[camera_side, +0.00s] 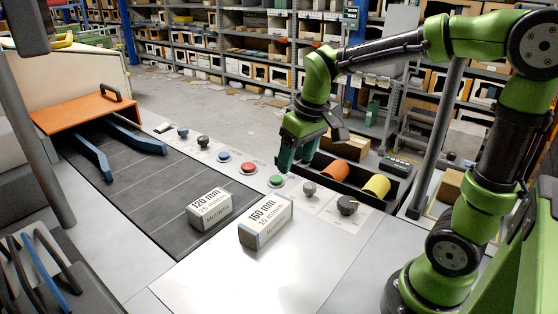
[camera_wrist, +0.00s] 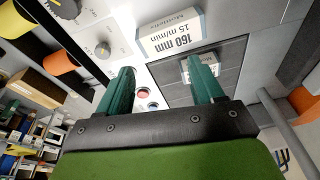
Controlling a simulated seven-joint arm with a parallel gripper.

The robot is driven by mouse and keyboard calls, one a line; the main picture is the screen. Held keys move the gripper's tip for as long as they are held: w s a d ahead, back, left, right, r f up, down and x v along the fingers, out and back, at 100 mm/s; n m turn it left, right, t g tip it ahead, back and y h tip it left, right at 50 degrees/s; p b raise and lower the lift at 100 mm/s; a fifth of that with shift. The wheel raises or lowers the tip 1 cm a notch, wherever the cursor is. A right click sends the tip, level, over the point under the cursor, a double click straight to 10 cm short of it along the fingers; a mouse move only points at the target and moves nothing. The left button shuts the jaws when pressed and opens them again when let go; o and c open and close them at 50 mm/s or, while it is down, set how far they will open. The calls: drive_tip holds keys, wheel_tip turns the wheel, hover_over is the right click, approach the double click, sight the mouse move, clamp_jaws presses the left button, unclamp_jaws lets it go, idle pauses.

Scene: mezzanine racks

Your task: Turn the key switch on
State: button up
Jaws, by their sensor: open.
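My gripper (camera_side: 296,158) is open and empty. It hangs over the back edge of the control panel, behind the green button (camera_side: 276,181). In the wrist view its two dark green fingers (camera_wrist: 160,80) are spread apart with nothing between them. A row of controls runs along the panel. A small grey knob (camera_side: 310,188) and a larger dark knob (camera_side: 347,205) are at the right end; they also show in the wrist view as a small knob (camera_wrist: 103,49) and a large knob (camera_wrist: 66,8). Two small dark controls (camera_side: 182,132) (camera_side: 203,142) are at the left end.
Blue (camera_side: 223,156) and red (camera_side: 248,168) buttons sit in the row. Two labelled boxes, 120 mm (camera_side: 210,208) and 160 mm (camera_side: 266,222), stand in front. A dark bin holds an orange roll (camera_side: 343,173) and a yellow roll (camera_side: 376,187). A pole (camera_side: 436,140) stands at right.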

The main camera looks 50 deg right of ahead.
sight(309, 185)
drive_tip(key=w+d+f+n+g+h, duration=0.35)
drive_tip(key=w+d+n+g, duration=0.25)
drive_tip(key=w+d+n, duration=0.5)
drive_tip(key=x, duration=1.6)
drive_tip(key=shift+s+f, duration=0.1)
drive_tip(key=shift+f, duration=0.3)
drive_tip(key=c, duration=1.1)
drive_tip(key=shift+o, duration=0.2)
drive_tip(key=shift+m+y, duration=0.25)
drive_tip(key=shift+m, duration=0.05)
